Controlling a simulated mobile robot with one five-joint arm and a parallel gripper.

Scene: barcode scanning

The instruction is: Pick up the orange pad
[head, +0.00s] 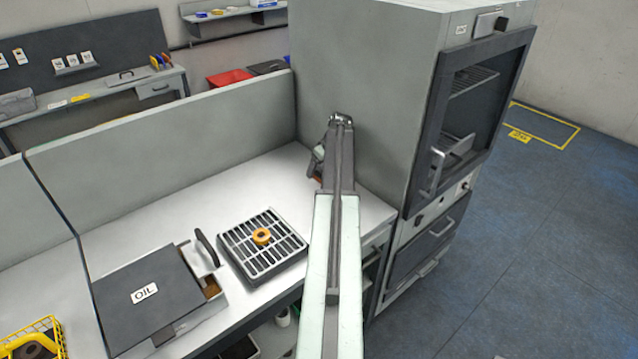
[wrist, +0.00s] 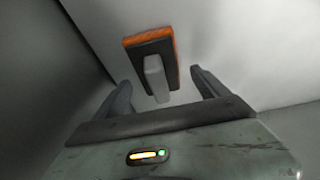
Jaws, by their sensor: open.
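The orange pad (wrist: 178,42) shows in the wrist view as an orange slab with a dark plate and a pale grey handle on it. It lies on the white worktop, close to a grey wall. My gripper (wrist: 160,84) is open, with one dark finger on each side of the handle; I see no contact. In the head view my gripper (head: 315,160) is at the back right of the worktop beside the tall oven cabinet. My arm hides most of that spot, with only a small brownish-orange patch showing below the gripper.
The tall grey oven cabinet (head: 370,85) stands right of my arm, and a grey partition (head: 160,135) runs behind the worktop (head: 200,195).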

